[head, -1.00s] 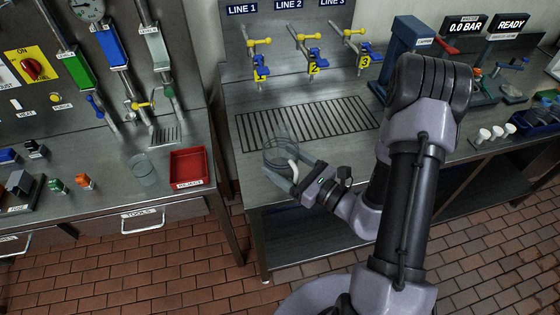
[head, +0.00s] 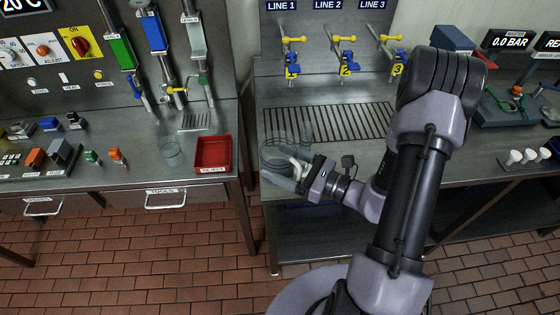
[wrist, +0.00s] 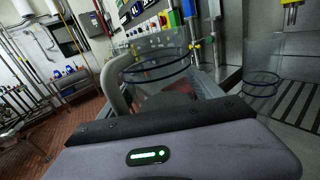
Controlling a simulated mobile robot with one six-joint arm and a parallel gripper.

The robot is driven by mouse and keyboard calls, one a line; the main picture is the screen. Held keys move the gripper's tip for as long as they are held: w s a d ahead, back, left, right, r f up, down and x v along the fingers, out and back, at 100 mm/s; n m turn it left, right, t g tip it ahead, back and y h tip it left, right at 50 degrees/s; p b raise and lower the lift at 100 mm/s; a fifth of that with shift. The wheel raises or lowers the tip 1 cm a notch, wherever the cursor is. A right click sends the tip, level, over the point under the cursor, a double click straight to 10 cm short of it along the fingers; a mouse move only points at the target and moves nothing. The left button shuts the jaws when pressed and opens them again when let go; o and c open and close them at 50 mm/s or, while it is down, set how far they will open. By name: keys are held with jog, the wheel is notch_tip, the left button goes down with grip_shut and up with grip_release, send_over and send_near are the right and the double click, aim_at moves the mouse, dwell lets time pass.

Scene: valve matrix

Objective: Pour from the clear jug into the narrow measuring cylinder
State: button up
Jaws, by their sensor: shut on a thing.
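A clear jug (head: 275,157) with a pale handle is held by my gripper (head: 290,172) at the front left corner of the right bench. My gripper is shut on it. In the wrist view the jug (wrist: 158,62) shows a dark blue ring and looks roughly upright. Another clear vessel (head: 304,128) stands just behind it, by the left end of the grating, and also shows in the wrist view (wrist: 262,86). A clear glass vessel (head: 172,156) stands on the left bench. I cannot tell which vessel is the narrow measuring cylinder, or the liquid level in the jug.
A red reject tray (head: 213,154) sits at the left bench's right edge. A gap separates the two benches. A slotted grating (head: 340,122) lies below the yellow and blue line valves (head: 342,62). Buttons and small blocks crowd the left bench.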

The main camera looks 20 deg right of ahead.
aim_at(293, 141)
jog(key=shift+w+d+r+m+t+p, duration=0.2)
jog(key=shift+d+r+m+p, duration=0.25)
jog(key=shift+m+p, duration=0.35)
jog(key=shift+w+d+r+m+t+p, duration=0.1)
jog(key=shift+w+d+r+m+p, duration=0.3)
jog(key=shift+m, duration=0.6)
dwell(0.4)
jog(key=shift+w+d+r+m+t+p, duration=0.3)
jog(key=shift+d+r+m+p, duration=0.35)
jog(key=shift+m+p, duration=0.45)
jog(key=shift+w+d+r+m+t+p, duration=0.25)
jog(key=shift+d+r+m+p, duration=0.45)
jog(key=shift+m, duration=0.6)
dwell(0.8)
jog(key=shift+a+r+m+t+h+p, duration=0.2)
jog(key=shift+r+m+p, duration=0.35)
jog(key=shift+m+p, duration=0.4)
jog(key=shift+a+r+m+t+h+p, duration=0.1)
jog(key=shift+r+m+t+p, duration=0.15)
jog(key=shift+r+m+p, duration=0.6)
dwell(0.8)
